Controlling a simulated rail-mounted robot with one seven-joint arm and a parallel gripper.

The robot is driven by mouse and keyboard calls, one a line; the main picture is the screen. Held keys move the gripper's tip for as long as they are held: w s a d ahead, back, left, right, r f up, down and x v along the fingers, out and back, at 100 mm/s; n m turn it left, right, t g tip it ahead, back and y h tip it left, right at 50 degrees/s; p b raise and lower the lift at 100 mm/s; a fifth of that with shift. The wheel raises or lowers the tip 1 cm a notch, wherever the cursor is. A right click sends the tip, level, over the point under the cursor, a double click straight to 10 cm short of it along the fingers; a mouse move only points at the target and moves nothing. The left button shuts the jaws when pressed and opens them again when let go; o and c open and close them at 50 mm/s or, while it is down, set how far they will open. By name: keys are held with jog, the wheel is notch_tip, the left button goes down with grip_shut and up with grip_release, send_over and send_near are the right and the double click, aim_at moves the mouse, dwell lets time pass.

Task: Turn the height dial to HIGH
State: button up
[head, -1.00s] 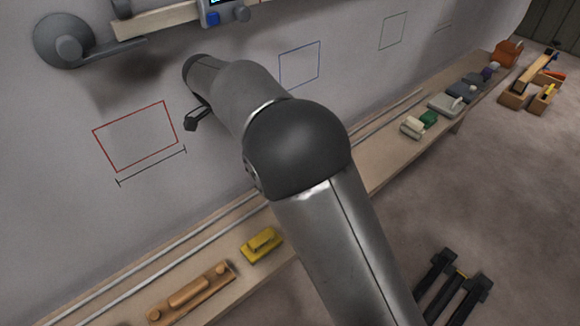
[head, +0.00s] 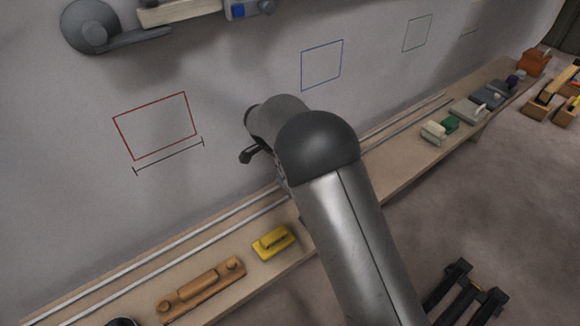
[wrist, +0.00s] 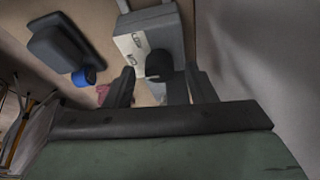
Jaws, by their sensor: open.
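In the wrist view a dark round knob (wrist: 158,66) sits on a grey box (wrist: 165,20) beside a white label (wrist: 132,45) with dark marks, too small to read. It looks like the height dial. My gripper (wrist: 158,72) is open, one finger to either side of the knob in this picture; I cannot tell whether they touch it. In the head view my arm hides most of the gripper and I cannot make out this dial. A panel at the top edge there, cut off, has a blue button (head: 237,11) and a grey knob (head: 267,6).
A grey lever (head: 130,41) is upper left. In the wrist view a dark tool with a blue part (wrist: 84,76) lies left.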

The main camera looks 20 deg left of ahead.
jog(key=shift+f, duration=0.2)
jog(key=shift+c, duration=0.2)
jog(key=c, duration=0.9)
